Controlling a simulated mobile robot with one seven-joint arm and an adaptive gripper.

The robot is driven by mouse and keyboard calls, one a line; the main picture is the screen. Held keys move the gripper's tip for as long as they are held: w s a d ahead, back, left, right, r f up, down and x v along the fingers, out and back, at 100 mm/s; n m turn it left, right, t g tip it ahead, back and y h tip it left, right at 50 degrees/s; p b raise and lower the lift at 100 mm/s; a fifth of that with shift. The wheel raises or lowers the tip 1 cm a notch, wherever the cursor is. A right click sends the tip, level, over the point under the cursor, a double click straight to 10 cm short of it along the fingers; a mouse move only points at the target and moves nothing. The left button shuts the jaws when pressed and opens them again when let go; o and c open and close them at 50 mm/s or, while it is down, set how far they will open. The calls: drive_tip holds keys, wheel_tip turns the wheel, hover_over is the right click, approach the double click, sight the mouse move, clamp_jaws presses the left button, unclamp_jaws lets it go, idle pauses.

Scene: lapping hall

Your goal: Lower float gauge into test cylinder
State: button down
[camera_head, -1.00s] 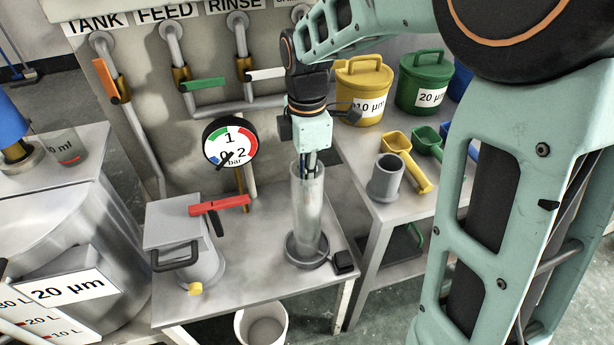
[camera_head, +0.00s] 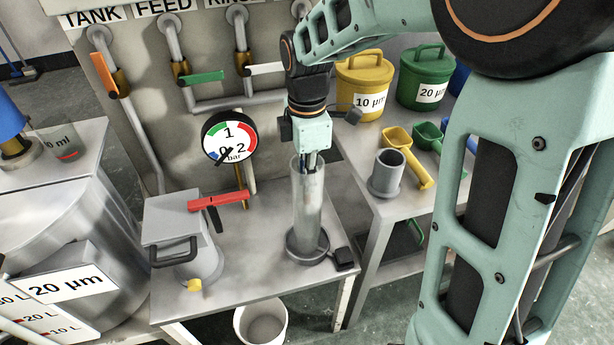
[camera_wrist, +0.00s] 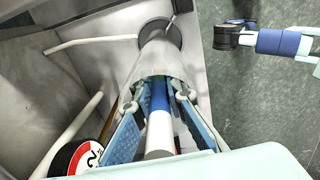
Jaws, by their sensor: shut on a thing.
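The test cylinder (camera_head: 308,210) is a clear, upright tube in a dark round base on the grey bench. My gripper (camera_head: 311,160) points down at its mouth, with the fingertips at or just inside the rim. In the wrist view my gripper (camera_wrist: 158,100) is shut on the float gauge (camera_wrist: 158,132), a slim rod with a white stem and a blue band. The gauge stands lengthwise in line with the cylinder (camera_wrist: 160,58), and its lower part is inside the tube. In the head view the gauge is mostly hidden by the fingers and glass.
A pressure gauge (camera_head: 229,138) and a red-handled valve (camera_head: 218,200) are left of the cylinder. A small black box (camera_head: 344,259) sits beside its base. A grey cup (camera_head: 386,174) and scoops (camera_head: 405,155) lie on the right table. A white bucket (camera_head: 262,322) stands below.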

drive_tip(key=shift+f+b, duration=0.35)
drive_tip(key=shift+f, duration=0.3)
idle(0.4)
